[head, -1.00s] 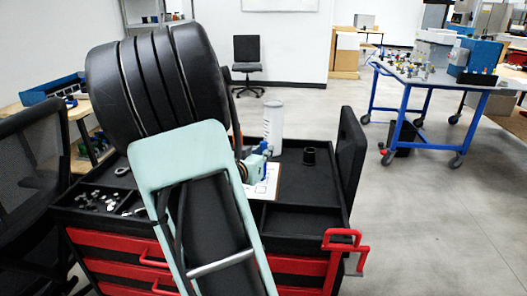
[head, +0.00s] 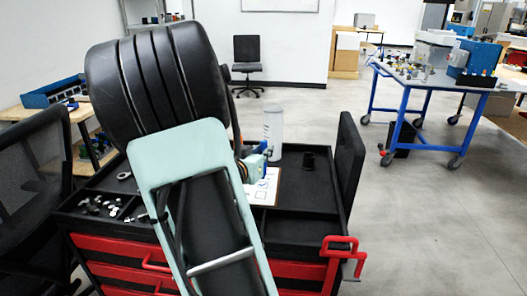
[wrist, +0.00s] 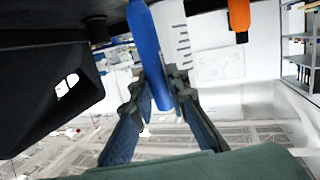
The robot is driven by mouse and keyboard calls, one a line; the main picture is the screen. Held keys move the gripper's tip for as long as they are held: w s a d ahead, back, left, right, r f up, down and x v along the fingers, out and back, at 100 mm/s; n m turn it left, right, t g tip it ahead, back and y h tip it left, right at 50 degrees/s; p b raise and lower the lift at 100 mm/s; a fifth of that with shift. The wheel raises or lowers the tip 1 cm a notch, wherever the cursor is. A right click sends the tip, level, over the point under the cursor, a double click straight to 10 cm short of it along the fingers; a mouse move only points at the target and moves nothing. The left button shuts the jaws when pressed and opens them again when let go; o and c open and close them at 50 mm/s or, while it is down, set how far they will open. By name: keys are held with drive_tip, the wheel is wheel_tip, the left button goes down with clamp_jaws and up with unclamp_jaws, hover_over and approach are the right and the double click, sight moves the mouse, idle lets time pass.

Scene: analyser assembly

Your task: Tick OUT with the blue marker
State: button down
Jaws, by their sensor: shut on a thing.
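The blue marker (wrist: 146,45) stands between my gripper's fingers (wrist: 160,88) in the wrist view, and they are shut on it. In the head view my gripper (head: 257,165) is just above the sheet, partly hidden behind my own arm. A white sheet with small printed boxes (head: 266,186) lies on a brown clipboard (head: 278,190) on the cart top. Its left part is hidden by my arm. The boxes' wording is too small to read, and I cannot tell whether the marker tip touches the sheet.
Small metal parts (head: 98,207) lie in a left compartment.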

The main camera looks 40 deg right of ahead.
sight(263, 142)
drive_tip(key=shift+r+p, duration=1.95)
drive_tip(key=shift+r, duration=0.4)
